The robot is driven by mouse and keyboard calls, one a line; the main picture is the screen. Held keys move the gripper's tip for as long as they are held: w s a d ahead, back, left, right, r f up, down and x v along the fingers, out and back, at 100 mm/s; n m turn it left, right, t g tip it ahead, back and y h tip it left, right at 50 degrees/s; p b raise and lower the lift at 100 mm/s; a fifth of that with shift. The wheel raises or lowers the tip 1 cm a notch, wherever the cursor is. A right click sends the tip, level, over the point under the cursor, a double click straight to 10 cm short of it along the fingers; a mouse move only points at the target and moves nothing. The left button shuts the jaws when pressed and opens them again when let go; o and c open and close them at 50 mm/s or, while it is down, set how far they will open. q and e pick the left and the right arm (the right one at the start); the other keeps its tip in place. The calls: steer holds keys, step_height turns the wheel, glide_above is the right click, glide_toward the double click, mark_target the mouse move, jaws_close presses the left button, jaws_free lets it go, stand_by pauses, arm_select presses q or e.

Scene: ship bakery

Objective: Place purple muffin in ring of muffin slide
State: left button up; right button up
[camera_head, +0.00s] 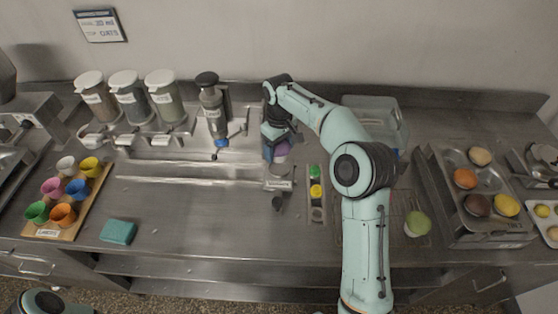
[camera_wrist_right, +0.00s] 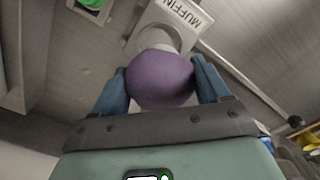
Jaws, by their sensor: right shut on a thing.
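My right gripper (camera_wrist_right: 163,85) is shut on the purple muffin (camera_wrist_right: 160,79), with a blue finger on each side of it. In the head view the right gripper (camera_head: 276,142) hangs over the back middle of the counter, and the purple muffin (camera_head: 282,151) shows partly below it. The muffin slide (camera_head: 279,185) carries a MUFFIN label, and it also shows in the right wrist view (camera_wrist_right: 184,17). The muffin overlaps the slide's pale round part there. I cannot tell whether they touch. The ring is largely hidden. My left gripper is out of view.
A narrow tray (camera_head: 316,206) with green and yellow items lies right of the slide. Lidded jars (camera_head: 163,97) stand at the back left. Coloured cups stand on a board (camera_head: 72,230). The middle-left counter is mostly clear.

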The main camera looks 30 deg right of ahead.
mark_target(279, 158)
steer(key=shift+s+f, duration=0.1)
steer(key=shift+f, duration=0.25)
step_height(279, 158, down, 4)
steer(key=shift+f+b, duration=0.2)
steer(key=shift+b, duration=0.15)
steer(key=shift+f, duration=0.4)
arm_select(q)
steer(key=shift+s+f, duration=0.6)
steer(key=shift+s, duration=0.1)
arm_select(e)
steer(key=shift+w, duration=0.2)
